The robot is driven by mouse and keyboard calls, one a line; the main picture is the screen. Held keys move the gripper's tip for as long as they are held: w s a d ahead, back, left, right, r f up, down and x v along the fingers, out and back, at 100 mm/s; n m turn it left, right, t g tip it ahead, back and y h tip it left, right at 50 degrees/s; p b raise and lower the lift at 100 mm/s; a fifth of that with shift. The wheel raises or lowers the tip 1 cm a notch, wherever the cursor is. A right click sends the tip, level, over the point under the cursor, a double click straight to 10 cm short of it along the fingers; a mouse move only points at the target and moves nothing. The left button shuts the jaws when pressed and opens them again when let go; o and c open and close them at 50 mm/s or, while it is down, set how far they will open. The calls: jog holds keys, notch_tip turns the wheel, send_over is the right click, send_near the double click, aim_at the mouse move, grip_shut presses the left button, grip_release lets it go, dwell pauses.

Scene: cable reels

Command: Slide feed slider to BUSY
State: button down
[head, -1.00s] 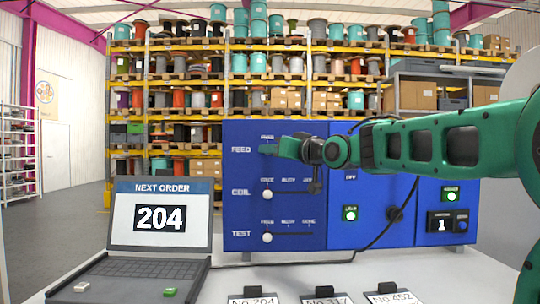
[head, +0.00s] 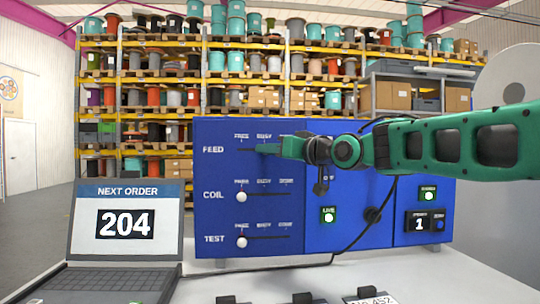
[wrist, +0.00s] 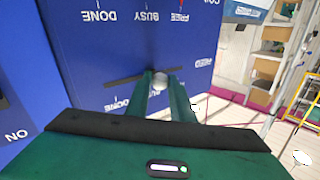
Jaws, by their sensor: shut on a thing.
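The blue panel (head: 215,175) carries a FEED row at the top with FREE and BUSY labels. My gripper (head: 261,149) is shut on the FEED slider's knob; its fingertips hide the knob in the head view, below the BUSY label (head: 264,135). Bare slot (head: 246,150) shows to the left, under FREE. In the wrist view, which is upside down, the pale round FEED knob (wrist: 160,80) sits between my fingers, in the slot. Whether the knob is exactly at the BUSY mark I cannot tell.
The COIL knob (head: 241,197) and TEST knob (head: 241,242) stand at the left ends of their slots, under FREE. A black cable (head: 378,235) hangs across the panel. A laptop (head: 125,225) reading 204 stands at left. Shelves of reels (head: 240,60) stand behind.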

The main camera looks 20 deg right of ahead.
jog(key=c, duration=1.8)
grip_release()
jog(key=v, duration=1)
jog(key=shift+s+d, duration=0.15)
jog(key=shift+s, duration=0.15)
